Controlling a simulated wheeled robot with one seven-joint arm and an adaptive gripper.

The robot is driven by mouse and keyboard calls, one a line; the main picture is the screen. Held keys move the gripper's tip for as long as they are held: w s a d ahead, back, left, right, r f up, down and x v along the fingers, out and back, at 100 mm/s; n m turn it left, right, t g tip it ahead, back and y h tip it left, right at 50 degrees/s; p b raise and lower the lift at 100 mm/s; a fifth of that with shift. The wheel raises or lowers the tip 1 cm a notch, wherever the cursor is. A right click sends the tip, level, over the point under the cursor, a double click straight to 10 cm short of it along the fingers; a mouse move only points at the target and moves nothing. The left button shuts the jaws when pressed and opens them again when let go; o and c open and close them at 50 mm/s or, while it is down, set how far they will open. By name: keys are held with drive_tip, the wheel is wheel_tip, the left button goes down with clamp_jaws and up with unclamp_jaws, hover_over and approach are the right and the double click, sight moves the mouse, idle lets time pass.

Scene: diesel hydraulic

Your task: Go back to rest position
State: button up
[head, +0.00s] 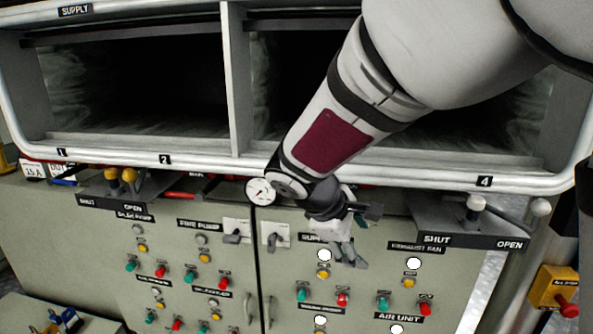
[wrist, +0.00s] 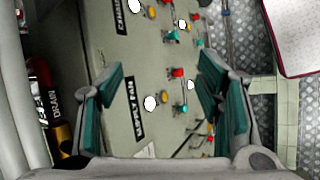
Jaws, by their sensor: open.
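My gripper (head: 350,248) is in front of the grey-green control panel (head: 60,230), over its upper right part. The arm reaches down to it from the top right. In the wrist view, the two teal-padded fingers of my gripper (wrist: 163,90) stand wide apart with nothing between them but the panel behind. The supply fan label (wrist: 130,110) shows between the fingers, with a white lamp (wrist: 151,103), a red button (wrist: 178,73) and a green button (wrist: 181,108). In the head view my gripper partly covers this label. I cannot tell whether a finger touches the panel.
Dark open supply compartments (head: 237,80) with a pale frame lie above the panel. A round gauge (head: 261,192) is close beside my wrist. An exhaust fan lever (head: 476,204) sticks out at the right. A yellow box with a red button (head: 555,290) is at the far right.

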drive_tip(key=s+d+r+m+y+b, duration=0.1)
drive_tip(key=s+d+r+m+y, duration=0.1)
drive_tip(key=s+m, duration=0.4)
drive_tip(key=s+d+r+m+t+y+b, duration=0.1)
drive_tip(key=s+d+r+m+y, duration=0.2)
drive_tip(key=s, duration=1.1)
drive_tip(key=d+m+y, duration=0.1)
drive_tip(key=m, duration=0.2)
drive_tip(key=shift+d+r+m, duration=0.15)
drive_tip(key=shift+r+m, duration=0.15)
